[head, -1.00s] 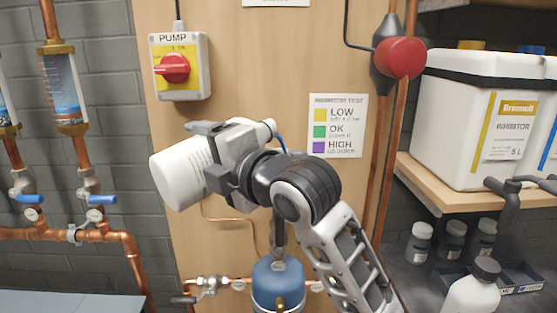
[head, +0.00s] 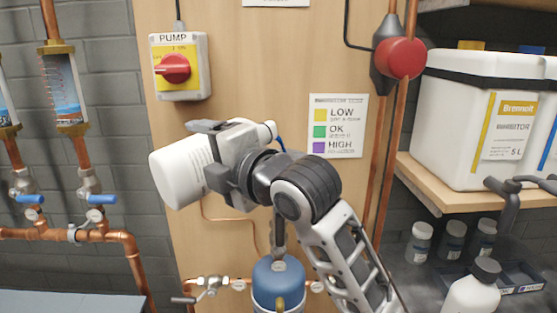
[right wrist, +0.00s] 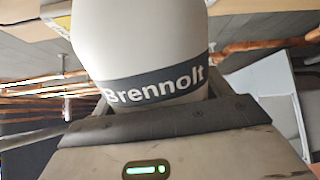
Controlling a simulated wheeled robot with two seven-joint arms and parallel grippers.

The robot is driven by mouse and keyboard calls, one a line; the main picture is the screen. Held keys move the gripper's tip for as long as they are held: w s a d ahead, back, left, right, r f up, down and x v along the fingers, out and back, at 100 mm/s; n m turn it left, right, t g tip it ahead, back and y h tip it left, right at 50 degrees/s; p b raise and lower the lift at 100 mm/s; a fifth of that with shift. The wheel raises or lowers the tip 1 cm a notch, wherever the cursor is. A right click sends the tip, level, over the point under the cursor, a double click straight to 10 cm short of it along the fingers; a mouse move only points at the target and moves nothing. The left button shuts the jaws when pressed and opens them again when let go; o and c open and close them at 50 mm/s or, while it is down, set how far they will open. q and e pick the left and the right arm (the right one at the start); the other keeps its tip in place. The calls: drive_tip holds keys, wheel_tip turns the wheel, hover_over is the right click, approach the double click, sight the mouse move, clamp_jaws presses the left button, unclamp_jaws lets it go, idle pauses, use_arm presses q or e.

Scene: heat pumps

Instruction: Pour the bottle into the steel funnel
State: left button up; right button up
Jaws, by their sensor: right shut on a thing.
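My right gripper (head: 222,158) is shut on a white bottle (head: 180,172) in the head view. The bottle is tilted, with its broad end low at the left and its narrow end high at the right. The right wrist view shows the bottle (right wrist: 140,45) close up, with a dark band reading "Brennolt". My left gripper is not in view.
A pump switch (head: 178,68) and an inhibitor test chart (head: 337,126) are on the wooden board. Copper pipes with blue-handled valves run at the left. A white inhibitor container (head: 460,125) stands on the right shelf. Another white bottle (head: 472,293) and small jars stand below it.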

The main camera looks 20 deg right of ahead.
drive_tip(key=shift+r+m, duration=0.2)
drive_tip(key=shift+m, duration=0.4)
idle(2.9)
drive_tip(key=shift+w+d+r+m, duration=0.1)
drive_tip(key=shift+d+r+m, duration=0.05)
drive_tip(key=shift+r+m, duration=0.7)
idle(3.7)
